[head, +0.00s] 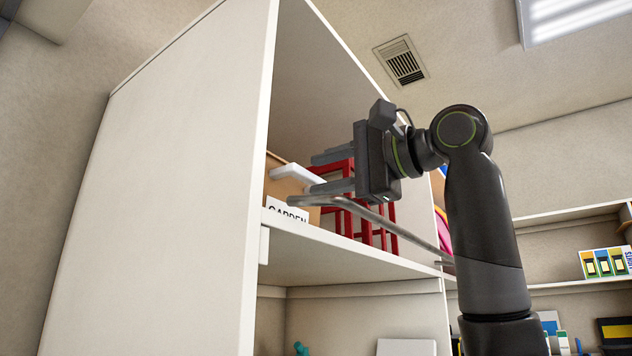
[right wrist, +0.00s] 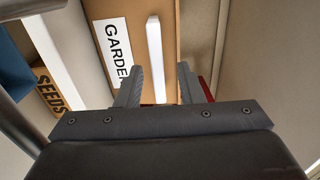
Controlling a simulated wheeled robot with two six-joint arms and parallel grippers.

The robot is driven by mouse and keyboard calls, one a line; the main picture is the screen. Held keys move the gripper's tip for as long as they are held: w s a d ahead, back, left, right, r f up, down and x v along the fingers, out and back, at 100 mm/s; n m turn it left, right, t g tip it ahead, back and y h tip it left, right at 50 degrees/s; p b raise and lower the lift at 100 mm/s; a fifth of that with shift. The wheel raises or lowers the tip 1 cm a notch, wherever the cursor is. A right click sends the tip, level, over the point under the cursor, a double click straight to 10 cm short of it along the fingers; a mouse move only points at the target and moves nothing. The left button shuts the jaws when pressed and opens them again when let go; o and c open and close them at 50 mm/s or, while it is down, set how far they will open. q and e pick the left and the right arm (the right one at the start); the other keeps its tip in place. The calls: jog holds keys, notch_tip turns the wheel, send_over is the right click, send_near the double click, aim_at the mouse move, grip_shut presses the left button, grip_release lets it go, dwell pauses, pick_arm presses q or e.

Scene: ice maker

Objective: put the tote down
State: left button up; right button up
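The tote is a brown box (head: 283,187) with a white GARDEN label (head: 287,209) and a white bar handle (head: 291,170). It sits on the shelf of a tall white cabinet, partly hidden by the cabinet's side panel. My right gripper (head: 312,173) is open, its two fingers apart on either side of the handle's near end. The right wrist view shows the tote (right wrist: 190,45) and the handle (right wrist: 154,50) in line with the gap between the fingers (right wrist: 160,84), with space on both sides. My left gripper is not in view.
A red frame (head: 372,220) stands on the shelf behind my gripper. The cabinet's side panel (head: 170,180) is close on the left. A SEEDS box (right wrist: 47,93) shows in the right wrist view.

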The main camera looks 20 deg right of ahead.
jog(key=b+v, duration=0.3)
jog(key=v, duration=0.7)
jog(key=shift+b, duration=0.4)
